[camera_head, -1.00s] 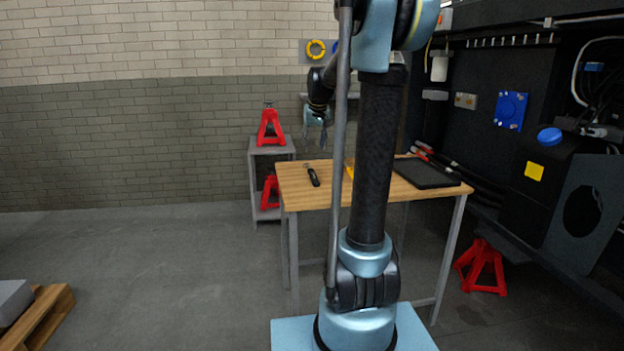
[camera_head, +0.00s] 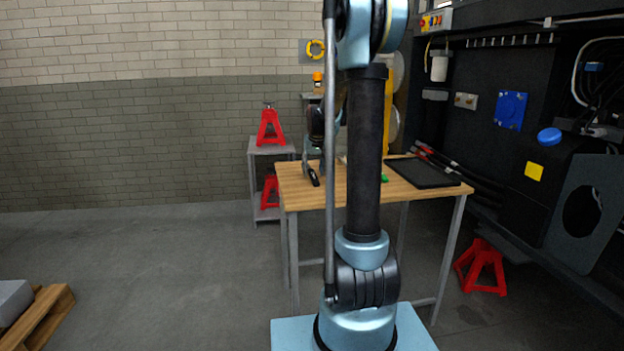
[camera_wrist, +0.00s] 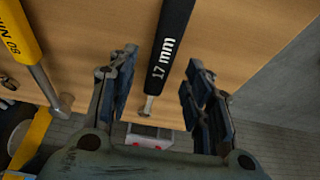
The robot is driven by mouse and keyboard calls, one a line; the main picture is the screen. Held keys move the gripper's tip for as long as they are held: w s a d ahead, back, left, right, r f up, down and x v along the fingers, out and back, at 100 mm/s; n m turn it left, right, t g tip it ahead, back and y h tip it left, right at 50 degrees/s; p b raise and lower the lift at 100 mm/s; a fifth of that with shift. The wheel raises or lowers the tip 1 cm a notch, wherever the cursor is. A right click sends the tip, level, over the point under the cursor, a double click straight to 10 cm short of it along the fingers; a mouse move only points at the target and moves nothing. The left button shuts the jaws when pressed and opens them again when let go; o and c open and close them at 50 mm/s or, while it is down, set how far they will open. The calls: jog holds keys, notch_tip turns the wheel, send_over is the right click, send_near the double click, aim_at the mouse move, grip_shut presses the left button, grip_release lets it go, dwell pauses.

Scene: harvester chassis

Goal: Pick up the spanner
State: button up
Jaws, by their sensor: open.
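The spanner (camera_wrist: 172,45) shows in the wrist view as a black handle marked "17 mm", with a short metal end pointing down the picture. It lies on the wooden table top. My gripper (camera_wrist: 162,62) is open, with one finger on each side of the spanner and a gap to both. The top of the handle runs out of the picture. In the head view, my gripper (camera_head: 321,168) is low over the left part of the table. The dark spanner (camera_head: 313,179) shows partly beside it there; my arm covers the rest.
A yellow-handled tool (camera_wrist: 22,38) lies to the left in the wrist view. The table (camera_head: 405,198) also bears a black tray (camera_head: 425,173) at right. A grey shelf (camera_head: 270,150) with red jack stands is behind left. The dark chassis (camera_head: 480,120) stands at right.

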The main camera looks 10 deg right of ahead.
aim_at(311, 174)
jog(key=shift+x, duration=1.3)
jog(key=shift+s, duration=0.1)
grip_shut()
